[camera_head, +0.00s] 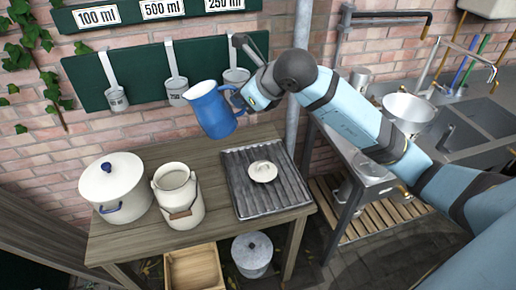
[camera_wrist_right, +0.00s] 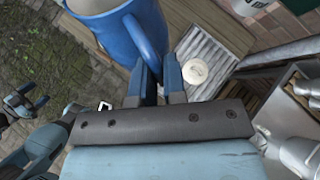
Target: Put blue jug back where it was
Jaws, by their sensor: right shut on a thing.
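The blue jug (camera_head: 211,112) hangs in the air in the head view, above the back of the wooden table (camera_head: 140,245), tilted a little. My right gripper (camera_head: 241,98) is shut on its handle. In the right wrist view the jug (camera_wrist_right: 120,38) is at the upper left, with its handle between the fingers of my right gripper (camera_wrist_right: 161,72).
A lidded white pot (camera_head: 112,190), a cream can (camera_head: 178,198) and a ribbed drainer (camera_head: 245,198) with a small lid (camera_head: 262,171) stand on the table. Ladles (camera_head: 176,88) hang behind the jug. A metal sink (camera_head: 480,125) is right.

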